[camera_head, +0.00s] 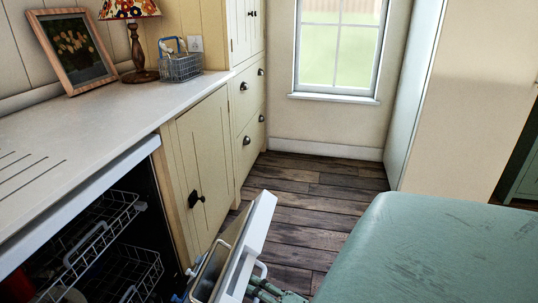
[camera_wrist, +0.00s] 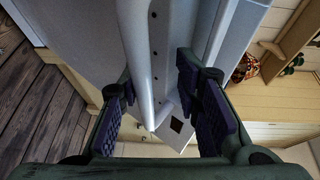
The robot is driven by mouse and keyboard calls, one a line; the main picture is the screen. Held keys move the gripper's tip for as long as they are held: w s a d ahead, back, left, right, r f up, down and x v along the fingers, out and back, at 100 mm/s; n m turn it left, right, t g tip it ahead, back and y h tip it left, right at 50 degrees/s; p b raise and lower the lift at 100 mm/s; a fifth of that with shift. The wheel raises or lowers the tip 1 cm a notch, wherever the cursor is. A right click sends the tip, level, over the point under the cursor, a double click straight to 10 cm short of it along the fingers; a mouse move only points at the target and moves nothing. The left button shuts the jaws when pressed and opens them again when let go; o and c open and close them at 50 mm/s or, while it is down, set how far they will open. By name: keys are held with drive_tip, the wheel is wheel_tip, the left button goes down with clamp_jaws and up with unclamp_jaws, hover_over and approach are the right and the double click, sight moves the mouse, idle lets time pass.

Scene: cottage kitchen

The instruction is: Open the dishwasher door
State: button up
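The dishwasher door (camera_head: 243,256) is white and tilted outward, partly open, at the bottom of the head view. Its lower part is cut off by the picture edge. The door's handle (camera_head: 262,268) shows on its outer face. In the wrist view, the pale handle bar (camera_wrist: 136,50) runs down between the two dark finger pads of my gripper (camera_wrist: 158,108). The fingers are spread, with a visible gap on both sides of the bar. In the head view only a bit of my green gripper (camera_head: 272,292) shows beside the handle.
Wire racks (camera_head: 100,238) show inside the dishwasher. A cream cabinet (camera_head: 203,150) with a dark knob stands just beyond it. The counter (camera_head: 120,105) holds a lamp, picture frame and wire basket. A green surface (camera_head: 430,250) is at the right. Bare wooden floor (camera_head: 305,205) lies between.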

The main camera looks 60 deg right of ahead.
drive_tip(key=s, duration=1.1)
drive_tip(key=shift+s+a+r, duration=0.2)
drive_tip(key=shift+s+r, duration=0.1)
drive_tip(key=shift+r, duration=0.1)
drive_tip(key=shift+f, duration=0.15)
